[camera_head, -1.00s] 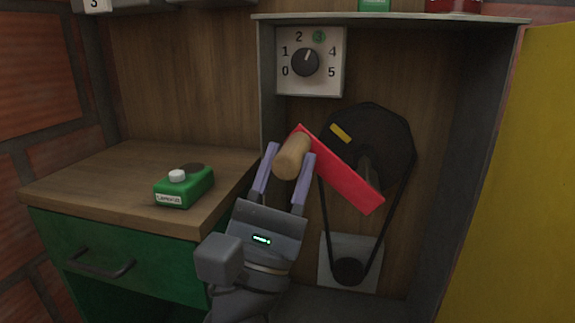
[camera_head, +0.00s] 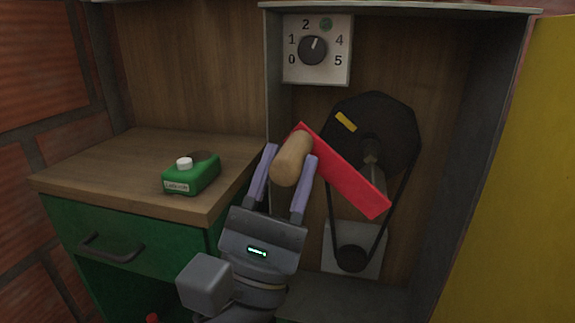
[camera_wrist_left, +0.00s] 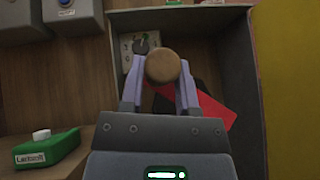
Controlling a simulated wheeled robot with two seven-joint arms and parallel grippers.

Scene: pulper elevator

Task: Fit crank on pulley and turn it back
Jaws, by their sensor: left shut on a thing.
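The crank has a red flat arm (camera_head: 348,180) and a wooden handle (camera_head: 292,158). My left gripper (camera_head: 281,175) is shut on the wooden handle, which also shows end-on in the left wrist view (camera_wrist_left: 163,66). The red arm slants down to the right, in front of the black pulley (camera_head: 372,130). The pulley has a yellow mark near its top left and a shaft (camera_head: 371,158) at its middle. The crank's lower end lies below and right of the shaft in the head view, apparently off it. My right gripper is out of view.
The pulley sits in an open grey cabinet, with a belt down to a small lower pulley (camera_head: 351,258). A numbered dial (camera_head: 313,50) is at upper left. A green can (camera_head: 191,174) stands on the wooden counter (camera_head: 110,160). A yellow panel (camera_head: 515,180) bounds the right.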

